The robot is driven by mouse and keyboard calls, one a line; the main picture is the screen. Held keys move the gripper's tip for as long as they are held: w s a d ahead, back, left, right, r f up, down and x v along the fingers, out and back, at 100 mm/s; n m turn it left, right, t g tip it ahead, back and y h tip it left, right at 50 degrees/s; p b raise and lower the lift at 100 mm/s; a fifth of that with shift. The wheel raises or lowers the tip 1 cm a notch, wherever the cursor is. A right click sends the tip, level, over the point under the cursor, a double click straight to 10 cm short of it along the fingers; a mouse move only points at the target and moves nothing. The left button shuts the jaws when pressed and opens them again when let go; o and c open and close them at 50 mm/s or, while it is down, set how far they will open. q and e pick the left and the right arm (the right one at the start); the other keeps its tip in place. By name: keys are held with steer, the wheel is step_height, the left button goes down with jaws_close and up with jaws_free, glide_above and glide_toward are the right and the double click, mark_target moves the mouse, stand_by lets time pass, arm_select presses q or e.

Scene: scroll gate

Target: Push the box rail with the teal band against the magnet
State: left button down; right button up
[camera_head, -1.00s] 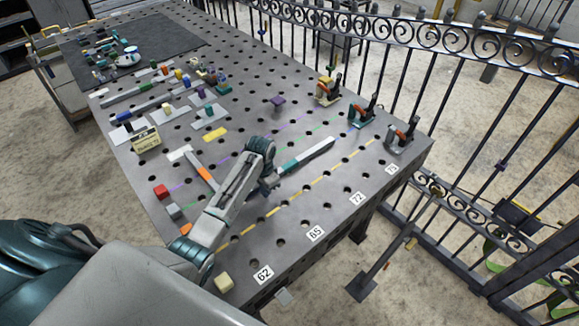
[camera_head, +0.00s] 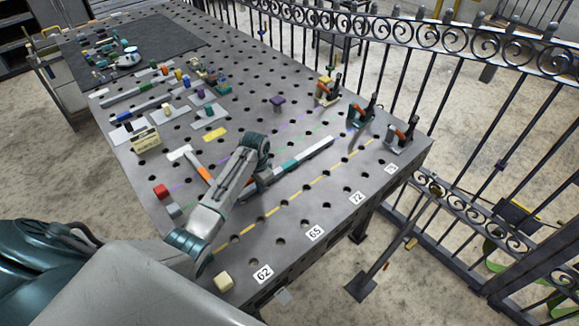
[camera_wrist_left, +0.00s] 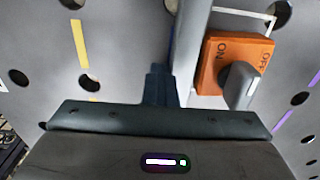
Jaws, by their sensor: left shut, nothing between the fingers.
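The pale grey box rail with the teal band (camera_head: 314,152) lies on the holed table in the head view, between the yellow and green dashed lines. In the left wrist view the rail (camera_wrist_left: 189,35) runs up past my finger. The orange ON/OFF magnet (camera_wrist_left: 220,72) with a grey knob stands just right of it; I cannot tell whether they touch. Contact is unclear. My right gripper is not in view.
Several orange-handled clamps (camera_head: 400,135) stand at the table's far right end. A hammer-like tool (camera_head: 190,163), a red block (camera_head: 161,191) and a cream block (camera_head: 223,282) lie near my arm. A scrollwork fence (camera_head: 420,45) runs behind. The strip along the yellow dashes is mostly clear.

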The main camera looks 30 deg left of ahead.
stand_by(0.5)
arm_select(q)
steer(key=shift+s+d, duration=0.15)
steer(key=shift+d, duration=0.3)
steer(key=shift+s+d, duration=0.2)
steer(key=shift+d, duration=0.4)
step_height(320, 180, up, 8)
stand_by(0.4)
stand_by(0.4)
